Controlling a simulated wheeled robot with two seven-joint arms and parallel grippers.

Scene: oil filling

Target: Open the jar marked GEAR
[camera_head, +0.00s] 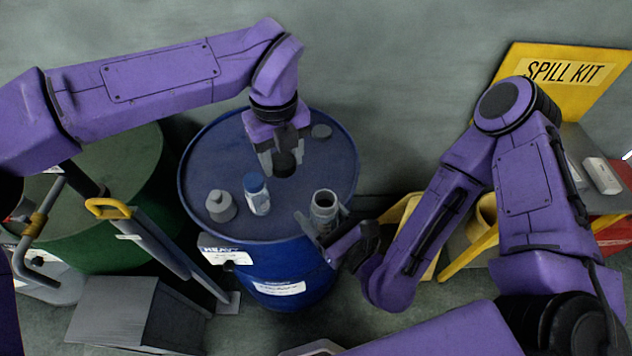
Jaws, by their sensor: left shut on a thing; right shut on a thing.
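An open grey jar (325,201) with a dark mouth stands upright near the right front edge of the blue drum's top. My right gripper (321,226) is shut on this jar, its fingers on either side of it. My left gripper (284,160) is above the drum top, behind the jar and apart from it. It is shut on a small dark round lid (285,163). A GEAR mark cannot be read on any jar in this view.
A green drum (120,190) and yellow-handled pump stand left. A yellow SPILL KIT sign (568,72) stands right.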

